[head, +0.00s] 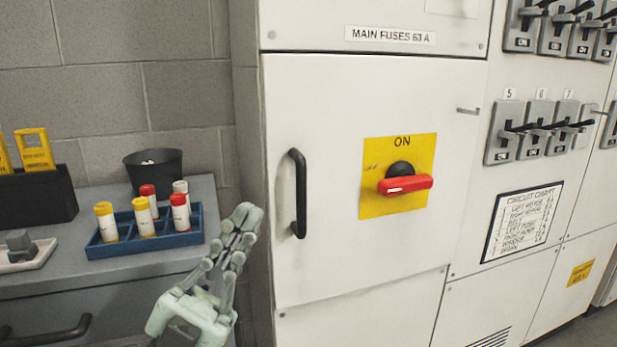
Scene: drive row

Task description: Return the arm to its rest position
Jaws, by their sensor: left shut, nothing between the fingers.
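My left gripper (243,216) is pale green and stands in front of the left edge of the white cabinet, pointing up. Its fingers are together with nothing between them. It is apart from the cabinet's black door handle (298,194), which is just to its right in the picture. The red rotary switch handle (405,184) sits level on a yellow plate (377,207) marked ON, farther right. My right gripper is not in view.
A blue rack (180,240) with several red-, yellow- and white-capped cylinders stands on the grey bench (130,266) at left. Behind it is a black bin (153,178). A black holder (35,199) and a small tray (20,262) are farther left. Breaker levers (512,133) line the right panel.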

